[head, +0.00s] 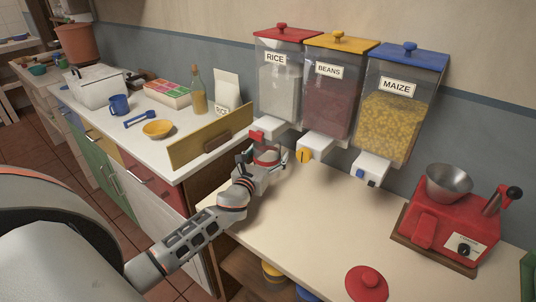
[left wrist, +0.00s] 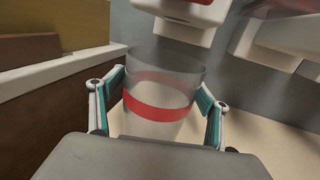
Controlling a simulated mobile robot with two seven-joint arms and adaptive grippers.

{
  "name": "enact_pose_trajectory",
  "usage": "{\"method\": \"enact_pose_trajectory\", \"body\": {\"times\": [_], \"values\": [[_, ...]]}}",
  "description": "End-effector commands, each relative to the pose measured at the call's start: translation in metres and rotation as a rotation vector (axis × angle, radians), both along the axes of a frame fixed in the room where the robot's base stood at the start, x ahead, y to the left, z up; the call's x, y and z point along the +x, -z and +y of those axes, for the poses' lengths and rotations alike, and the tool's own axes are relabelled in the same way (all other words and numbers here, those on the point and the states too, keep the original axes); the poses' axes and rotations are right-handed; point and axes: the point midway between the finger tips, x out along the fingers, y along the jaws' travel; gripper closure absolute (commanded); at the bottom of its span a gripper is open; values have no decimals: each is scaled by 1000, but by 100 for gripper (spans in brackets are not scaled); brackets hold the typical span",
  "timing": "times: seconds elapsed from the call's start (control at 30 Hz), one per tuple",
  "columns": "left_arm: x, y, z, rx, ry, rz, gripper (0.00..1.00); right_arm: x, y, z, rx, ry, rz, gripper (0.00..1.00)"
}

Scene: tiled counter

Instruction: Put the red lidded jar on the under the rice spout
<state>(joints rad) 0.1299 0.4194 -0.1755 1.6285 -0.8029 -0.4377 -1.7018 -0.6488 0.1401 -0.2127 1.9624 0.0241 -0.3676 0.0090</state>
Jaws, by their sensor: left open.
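The jar (left wrist: 165,98), clear with a red band and no lid on it, stands upright on the counter. In the head view the jar (head: 266,156) is below the rice dispenser's spout (head: 264,133). In the left wrist view the white spout (left wrist: 190,10) hangs just above and slightly right of the jar's open rim. My left gripper (head: 268,170) is open, with its fingers on both sides of the jar; it also shows in the left wrist view (left wrist: 158,105). A round red lid (head: 367,283) lies apart on the front counter. My right gripper is not in view.
The beans dispenser (head: 330,90) and maize dispenser (head: 396,110) hang to the right of the rice. A red machine with a metal bowl (head: 450,180) stands at the right. A wooden board (head: 210,142) rises left of the jar. The middle counter (head: 310,215) is clear.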

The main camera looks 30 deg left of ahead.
Motion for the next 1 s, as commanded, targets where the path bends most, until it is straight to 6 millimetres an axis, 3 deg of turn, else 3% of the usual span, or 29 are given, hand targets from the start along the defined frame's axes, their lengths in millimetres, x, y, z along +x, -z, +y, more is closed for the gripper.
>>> {"method": "enact_pose_trajectory", "body": {"times": [0.1, 0.23, 0.7, 1.0], "values": [[0, -5, 0, 0, 0, -1, 23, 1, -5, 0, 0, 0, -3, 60], [-15, -2, -3, 0, 1, 2, 23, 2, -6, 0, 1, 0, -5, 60], [-101, -2, -19, 0, 1, 1, 23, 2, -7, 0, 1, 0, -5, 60], [-118, -3, -22, 0, -1, -1, 23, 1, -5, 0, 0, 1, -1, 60]]}}
